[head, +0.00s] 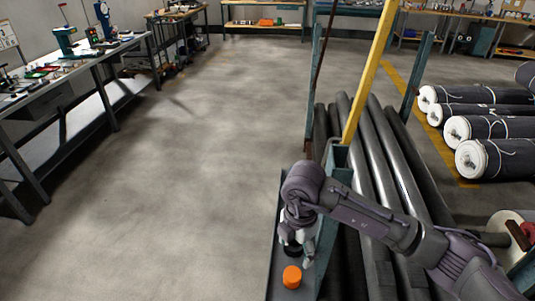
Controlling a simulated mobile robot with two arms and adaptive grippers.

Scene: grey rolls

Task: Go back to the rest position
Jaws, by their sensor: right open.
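My right arm comes in from the lower right and reaches over the long dark grey rolls (375,150). My right gripper (299,252) points down at the near end of the rack (325,240). It is open, and I see nothing held in it. My left gripper is out of view.
A yellow post (370,70) and teal uprights (411,82) rise from the rack. Wrapped rolls with white ends (495,125) lie at the right. A cluttered workbench (70,75) stands at the left. The concrete floor (190,170) between is clear.

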